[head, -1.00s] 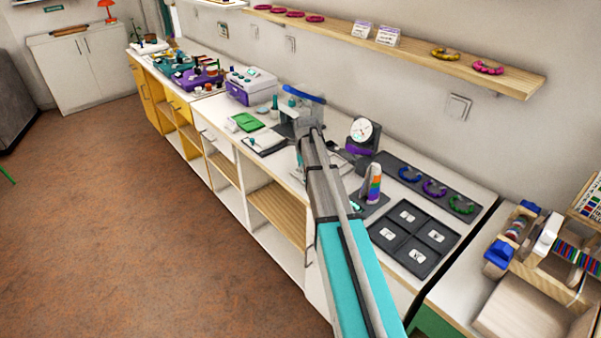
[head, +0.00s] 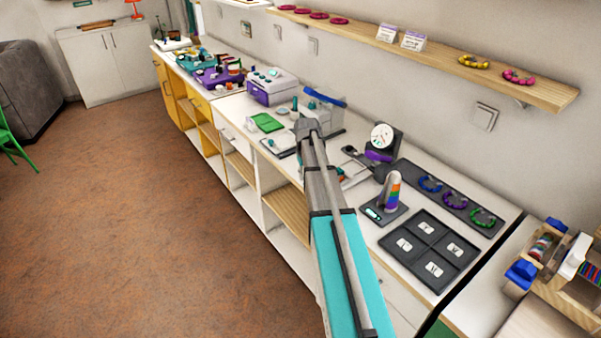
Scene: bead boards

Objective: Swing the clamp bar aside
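A blue bar (head: 325,97) lies across the top of a pale, partly see-through box-like device (head: 328,120) on the long white bench. It may be the clamp bar, but it is too small to be sure. My arm reaches up the middle of the head view, and its grey end, my gripper (head: 305,128), is just left of and in front of this device. The fingers are too small and turned away to read. I cannot tell whether they touch anything. My arm hides the bench directly behind it.
Right of my arm stand a white dial gauge (head: 383,136), a rainbow-striped piece (head: 393,190) and a dark four-section tray (head: 407,262). A shelf (head: 440,62) overhangs the bench. The brown floor (head: 150,220) is open.

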